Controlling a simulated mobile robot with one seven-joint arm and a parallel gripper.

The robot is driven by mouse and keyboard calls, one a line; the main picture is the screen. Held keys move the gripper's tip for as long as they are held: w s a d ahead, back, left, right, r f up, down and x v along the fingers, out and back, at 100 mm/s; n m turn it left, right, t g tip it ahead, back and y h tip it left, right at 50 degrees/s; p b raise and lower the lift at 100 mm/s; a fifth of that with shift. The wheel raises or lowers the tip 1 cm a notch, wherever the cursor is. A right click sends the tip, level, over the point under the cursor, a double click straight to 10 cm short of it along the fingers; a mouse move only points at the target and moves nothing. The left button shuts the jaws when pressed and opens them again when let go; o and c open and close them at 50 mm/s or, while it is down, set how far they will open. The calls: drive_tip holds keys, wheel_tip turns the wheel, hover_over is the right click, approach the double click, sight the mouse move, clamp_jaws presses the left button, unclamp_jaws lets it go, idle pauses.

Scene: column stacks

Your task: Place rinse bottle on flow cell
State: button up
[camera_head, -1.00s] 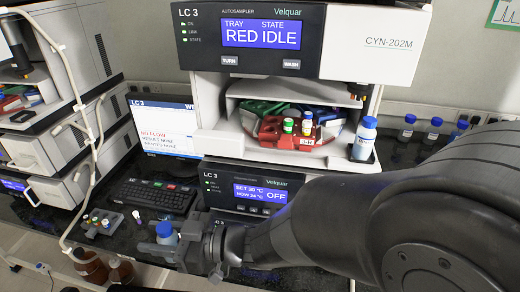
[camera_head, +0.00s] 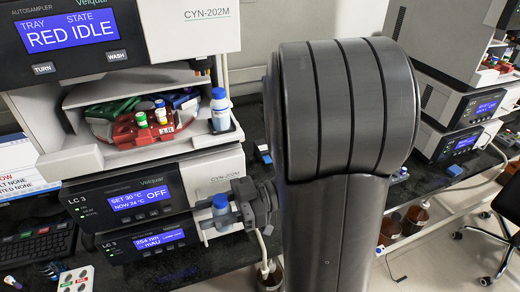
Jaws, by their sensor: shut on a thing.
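My gripper (camera_head: 228,213) is shut on a small bottle with a blue cap (camera_head: 221,203), which looks like the rinse bottle. It holds the bottle about upright in front of the right side of the lower LC 3 modules. The fingers hide part of the bottle, and I cannot tell whether its base touches anything. The lowest module (camera_head: 150,243) has a blue display reading 254 nm; a flow cell is not clearly told apart there. A second white bottle with a blue cap (camera_head: 220,112) stands on the right of the autosampler ledge, above my gripper.
The autosampler bay holds a red rack (camera_head: 145,130) with vials and green and blue racks behind. A keyboard (camera_head: 38,246) and a small vial tray (camera_head: 76,280) lie at lower left. My arm hides the middle of the bench. Another instrument stack (camera_head: 455,120) stands at right.

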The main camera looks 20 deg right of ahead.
drive_tip(key=w+d+m+t+h, duration=0.2)
drive_tip(key=w+d+m+t, duration=0.45)
drive_tip(key=d, duration=0.65)
drive_tip(key=w+d+f+m+t+h, duration=0.3)
drive_tip(key=w+d+t+h, duration=0.15)
drive_tip(key=w+d, duration=0.5)
drive_tip(key=w+d+f+m+t+h, duration=0.4)
drive_tip(key=w+d, duration=0.3)
drive_tip(key=w, duration=0.5)
drive_tip(key=w+d+f+m+t+h, duration=0.25)
drive_tip(key=w+d+h, duration=0.25)
drive_tip(key=w+d, duration=0.45)
hover_over(262, 146)
wheel_tip(262, 146, down, 7)
drive_tip(key=shift+w+a+f+m+t+h, duration=0.1)
drive_tip(key=shift+w+m+t+h, duration=0.15)
drive_tip(key=shift+m+h, duration=0.15)
drive_tip(key=shift+f, duration=1.65)
drive_tip(key=shift+f, duration=0.1)
